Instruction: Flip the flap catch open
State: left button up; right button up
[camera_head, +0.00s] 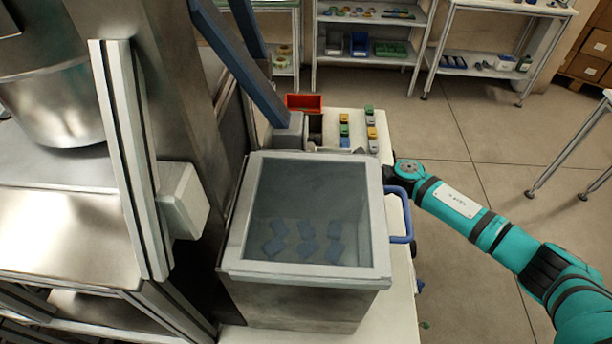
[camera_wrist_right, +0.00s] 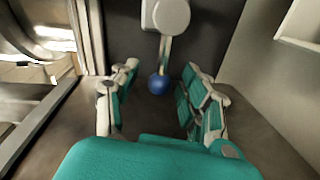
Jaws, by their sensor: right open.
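In the right wrist view, a short metal lever with a blue ball knob (camera_wrist_right: 159,85) extends from a pale round mount (camera_wrist_right: 166,14) on a dark grey face. It looks like the flap catch. My right gripper (camera_wrist_right: 160,100) is open, its teal and grey fingers on either side of the knob with gaps to both. In the head view, my teal right arm comes in from the right beside a metal box with a clear lid (camera_head: 262,269). The gripper's fingers and the knob cannot be made out there. My left gripper is not in view.
The lid carries a blue handle (camera_head: 407,216) on its right side, close to my right arm. Several blue pieces (camera_head: 307,230) show through the lid. A red bin (camera_head: 303,102) and small coloured blocks stand behind. A large steel machine is at left; open floor lies right.

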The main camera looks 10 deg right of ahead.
jog(key=shift+a, duration=0.1)
grip_shut()
dwell(0.3)
jog(key=shift+w+a+f, duration=0.1)
jog(key=shift+w+a, duration=0.1)
dwell(0.7)
